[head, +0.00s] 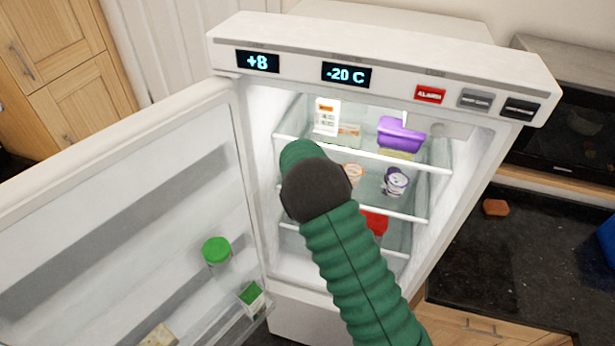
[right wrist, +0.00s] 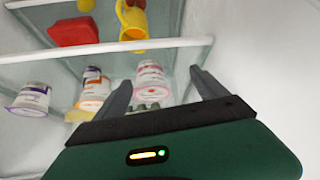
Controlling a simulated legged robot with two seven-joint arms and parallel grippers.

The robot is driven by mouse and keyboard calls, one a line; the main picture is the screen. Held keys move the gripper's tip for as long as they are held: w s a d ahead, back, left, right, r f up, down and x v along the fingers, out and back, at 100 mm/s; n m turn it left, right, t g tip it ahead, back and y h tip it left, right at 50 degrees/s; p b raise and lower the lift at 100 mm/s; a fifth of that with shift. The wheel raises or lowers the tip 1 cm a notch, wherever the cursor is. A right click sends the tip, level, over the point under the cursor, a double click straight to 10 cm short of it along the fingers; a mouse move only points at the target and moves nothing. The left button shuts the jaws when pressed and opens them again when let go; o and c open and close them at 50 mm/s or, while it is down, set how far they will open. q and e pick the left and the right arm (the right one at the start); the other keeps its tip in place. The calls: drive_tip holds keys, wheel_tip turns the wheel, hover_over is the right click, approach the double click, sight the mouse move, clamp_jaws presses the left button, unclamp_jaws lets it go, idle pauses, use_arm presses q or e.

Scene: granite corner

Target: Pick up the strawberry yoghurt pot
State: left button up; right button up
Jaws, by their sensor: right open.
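A white pot with a pink-red label, which looks like the strawberry yoghurt (right wrist: 151,75), stands on a fridge shelf in the right wrist view. My right gripper (right wrist: 160,79) is open, and its two dark fingers point towards this pot, one on either side of it in the picture. I cannot tell whether the fingers reach around it; no contact is visible. In the head view my green right arm reaches into the open fridge and covers its own fingers; I cannot make out the pink pot there. My left gripper is not in view.
Purple-labelled pots (right wrist: 30,99) and an orange-toned pot (right wrist: 84,109) stand left of the pink one. A white shelf edge (right wrist: 110,49) crosses beyond, with a red container (right wrist: 73,31) and a yellow jug (right wrist: 131,20). The fridge door (head: 130,200) stands open at left.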

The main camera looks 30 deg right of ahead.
drive_tip(key=w+d+f, duration=0.1)
drive_tip(key=d+f+b, duration=0.1)
drive_tip(key=d, duration=0.1)
drive_tip(key=w+d+f, duration=0.1)
drive_tip(key=shift+w+d+f, duration=0.15)
drive_tip(key=shift+w+f, duration=0.15)
drive_tip(key=shift+w, duration=0.05)
drive_tip(key=shift+d+f+b, duration=0.15)
drive_tip(key=shift+d+b, duration=0.15)
drive_tip(key=shift+d, duration=0.85)
drive_tip(key=shift+s+r, duration=0.2)
drive_tip(key=shift+a+r, duration=0.15)
drive_tip(key=shift+a, duration=0.15)
drive_tip(key=shift+c, duration=0.5)
drive_tip(key=shift+w+a+r, duration=0.1)
drive_tip(key=shift+a, duration=0.6)
drive_tip(key=c, duration=0.5)
drive_tip(key=shift+a, duration=0.3)
drive_tip(key=c, duration=0.5)
drive_tip(key=shift+d+f, duration=0.2)
drive_tip(key=shift+d, duration=0.3)
drive_tip(key=c, duration=0.7)
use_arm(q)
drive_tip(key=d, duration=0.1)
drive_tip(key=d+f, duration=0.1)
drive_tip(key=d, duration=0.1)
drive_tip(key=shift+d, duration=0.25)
use_arm(e)
drive_tip(key=shift+s+d+f, duration=0.1)
drive_tip(key=shift+s, duration=0.15)
